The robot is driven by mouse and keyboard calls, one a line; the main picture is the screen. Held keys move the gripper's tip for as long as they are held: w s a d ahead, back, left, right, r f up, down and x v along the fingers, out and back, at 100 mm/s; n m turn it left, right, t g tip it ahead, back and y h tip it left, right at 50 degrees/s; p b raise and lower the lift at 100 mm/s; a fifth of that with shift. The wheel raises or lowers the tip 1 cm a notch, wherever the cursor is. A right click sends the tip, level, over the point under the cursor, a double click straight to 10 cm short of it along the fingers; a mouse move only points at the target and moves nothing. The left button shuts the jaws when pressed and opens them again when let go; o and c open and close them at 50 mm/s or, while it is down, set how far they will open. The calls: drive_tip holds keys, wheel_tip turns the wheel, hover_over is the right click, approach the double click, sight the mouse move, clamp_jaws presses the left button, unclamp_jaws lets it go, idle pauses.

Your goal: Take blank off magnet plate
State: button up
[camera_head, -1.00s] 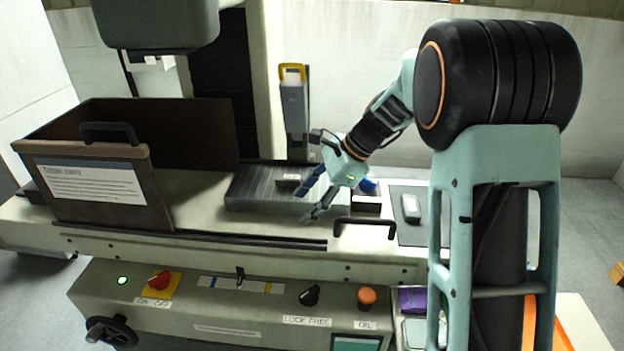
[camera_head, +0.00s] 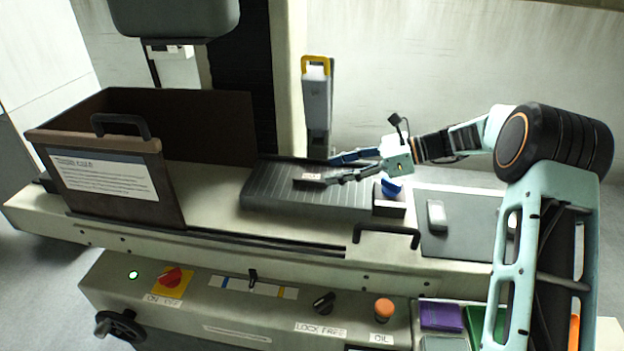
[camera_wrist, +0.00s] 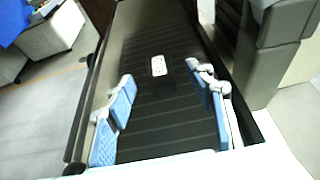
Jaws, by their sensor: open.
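The magnet plate (camera_head: 275,200) is a dark grey, ribbed slab on the machine bed. The blank (camera_head: 310,178), a small dark block with a white label, lies toward the plate's right part. My gripper (camera_head: 331,170) is open, level and pointing left, with its blue fingertips close to the blank's right end. In the wrist view the label of the blank (camera_wrist: 159,66) lies ahead, between the lines of the two open fingers (camera_wrist: 160,82). The dark body of the blank is hard to tell from the plate there. I cannot tell whether a finger touches it.
A brown open-topped guard (camera_head: 105,185) stands left of the plate. An upright grey post with a yellow top (camera_head: 317,105) is behind it. A small box with a blue item (camera_head: 390,190), a black handle (camera_head: 386,232) and a grey mat with a pale object (camera_head: 437,215) are at right.

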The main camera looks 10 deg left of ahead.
sight(309, 176)
drive_tip(key=x, duration=0.6)
drive_tip(key=shift+s+d+f, duration=0.15)
drive_tip(key=shift+c, duration=0.6)
clamp_jaws()
